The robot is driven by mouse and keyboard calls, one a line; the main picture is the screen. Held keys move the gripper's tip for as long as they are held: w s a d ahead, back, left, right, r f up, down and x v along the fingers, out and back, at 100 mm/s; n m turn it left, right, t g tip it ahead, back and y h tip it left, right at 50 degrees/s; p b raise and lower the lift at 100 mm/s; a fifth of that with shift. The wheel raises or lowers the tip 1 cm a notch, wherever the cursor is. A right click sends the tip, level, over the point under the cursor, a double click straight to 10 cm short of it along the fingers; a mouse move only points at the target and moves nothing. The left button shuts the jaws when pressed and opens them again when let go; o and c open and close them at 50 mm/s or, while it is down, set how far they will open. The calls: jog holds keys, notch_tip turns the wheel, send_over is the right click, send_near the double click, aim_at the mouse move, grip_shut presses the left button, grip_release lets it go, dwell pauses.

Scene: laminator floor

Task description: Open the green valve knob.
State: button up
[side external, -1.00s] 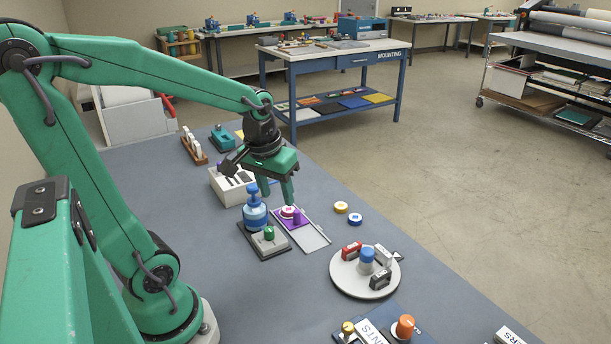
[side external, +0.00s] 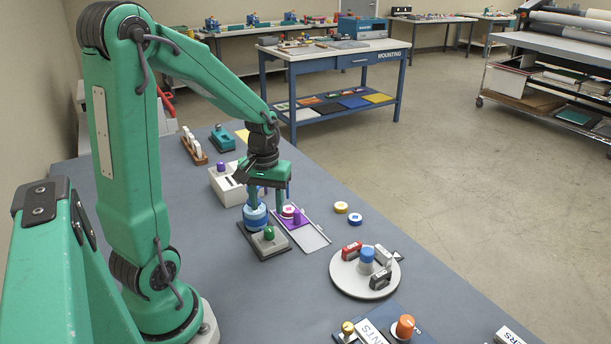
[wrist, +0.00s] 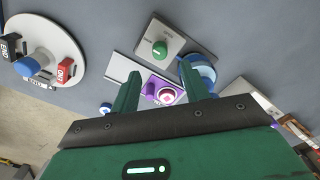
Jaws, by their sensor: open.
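The green valve knob (side external: 269,233) sits on a pale grey plate with a dark base, in front of the blue round container (side external: 255,217). In the wrist view the knob (wrist: 160,48) shows as a green disc with a light mark, just beyond my fingertips. My gripper (side external: 266,206) points down, open and empty, above and behind the knob, near the blue container. In the wrist view my gripper (wrist: 160,75) has its two green fingers spread apart, with the knob between their lines and not touched.
A purple plate (wrist: 149,81) with a red-and-white round piece lies close by my fingers. A round white turntable (side external: 350,284) with stamps stands to the right. A white box (side external: 226,187) stands behind. Two small discs (side external: 341,207) lie on the grey table.

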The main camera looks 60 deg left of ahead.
aim_at(269, 229)
jog(key=shift+f, duration=3.65)
jog(key=c, duration=1)
